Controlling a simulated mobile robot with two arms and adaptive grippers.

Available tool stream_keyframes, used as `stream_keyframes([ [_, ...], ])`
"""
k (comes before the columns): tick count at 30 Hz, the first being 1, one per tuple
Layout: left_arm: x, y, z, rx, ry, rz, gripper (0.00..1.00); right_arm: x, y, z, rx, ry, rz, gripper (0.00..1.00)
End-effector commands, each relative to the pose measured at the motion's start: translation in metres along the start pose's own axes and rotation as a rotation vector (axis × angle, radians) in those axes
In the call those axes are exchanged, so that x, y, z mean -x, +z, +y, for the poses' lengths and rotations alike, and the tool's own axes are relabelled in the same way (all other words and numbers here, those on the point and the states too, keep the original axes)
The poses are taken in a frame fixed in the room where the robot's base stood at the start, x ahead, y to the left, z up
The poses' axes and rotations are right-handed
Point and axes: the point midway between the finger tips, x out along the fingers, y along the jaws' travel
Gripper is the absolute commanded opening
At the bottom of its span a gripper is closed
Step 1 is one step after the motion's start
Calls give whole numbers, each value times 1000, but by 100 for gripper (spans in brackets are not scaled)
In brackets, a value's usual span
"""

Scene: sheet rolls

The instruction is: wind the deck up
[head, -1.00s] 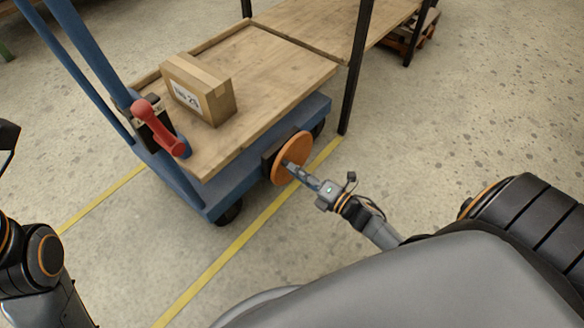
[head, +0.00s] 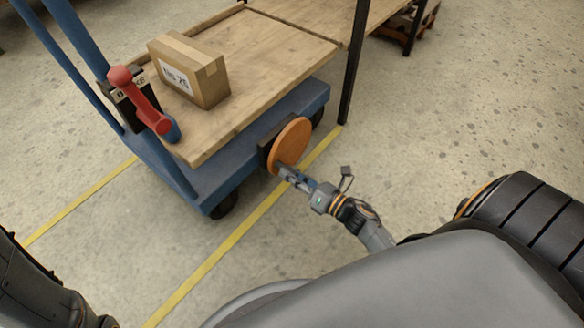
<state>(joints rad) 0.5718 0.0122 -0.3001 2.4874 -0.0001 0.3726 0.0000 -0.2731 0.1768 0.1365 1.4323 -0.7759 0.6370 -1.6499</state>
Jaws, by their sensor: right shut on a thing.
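The wooden deck (head: 262,64) sits on a blue cart (head: 209,191). An orange handwheel (head: 291,139) is mounted on the cart's near side, on a dark block. My right gripper (head: 283,172) is at the wheel's lower left edge and shut on its handle, which the fingers mostly hide. A cardboard box (head: 191,72) with a white label rests on the deck's left part. My left arm enters at the lower left, but its gripper is outside the view.
A red lever (head: 140,100) stands at the cart's left end beside blue uprights. A wooden table (head: 328,13) with dark legs adjoins the deck at the back. A yellow line (head: 222,247) crosses the floor. Floor is clear to the right.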

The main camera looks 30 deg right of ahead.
Motion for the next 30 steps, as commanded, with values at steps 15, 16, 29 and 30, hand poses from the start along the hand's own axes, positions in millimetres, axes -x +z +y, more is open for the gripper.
stream_keyframes([
  [15, -1, -2, 1, -1, 3, 7, 40, 0, 4, -6, 25, -14, -7, 0],
  [16, -1, -2, 1, -1, 3, 7, 40, 0, 4, -6, 24, -14, -7, 0],
  [29, -2, -3, 0, -2, 2, 10, 40, 1, 2, -4, 23, -7, -4, 43],
  [30, -2, -3, 0, -2, 2, 11, 40, 2, 1, -3, 23, -7, -4, 43],
])
